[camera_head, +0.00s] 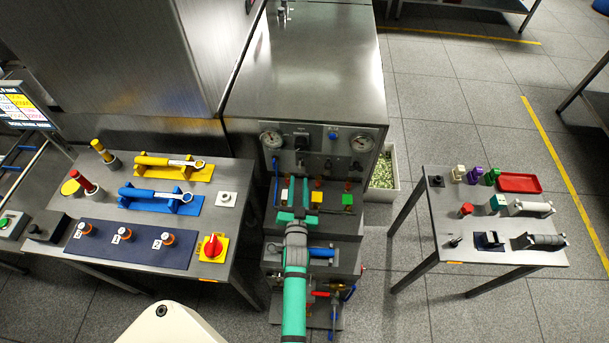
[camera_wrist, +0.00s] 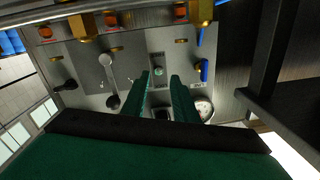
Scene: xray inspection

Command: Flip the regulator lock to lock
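The regulator panel (camera_head: 318,143) is an upright metal plate with a round gauge near each end. A dark fitting (camera_head: 301,142) sits on it between the gauges, right of the left gauge (camera_head: 271,138). My gripper (camera_head: 298,190) points at the panel from the front, with its green fingers apart. In the wrist view, my gripper (camera_wrist: 163,80) is open, and a narrow grey plate with small dark parts (camera_wrist: 159,70) shows between the fingers. I see no contact. A black round part (camera_wrist: 162,113) is partly hidden below it. I cannot tell for certain which part is the regulator lock, or its position.
A silver lever (camera_wrist: 108,72) and gold fittings (camera_wrist: 113,26) are near the fingers. Hoses and valves (camera_head: 335,293) crowd the lower bench. A right table (camera_head: 445,225) holds small parts.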

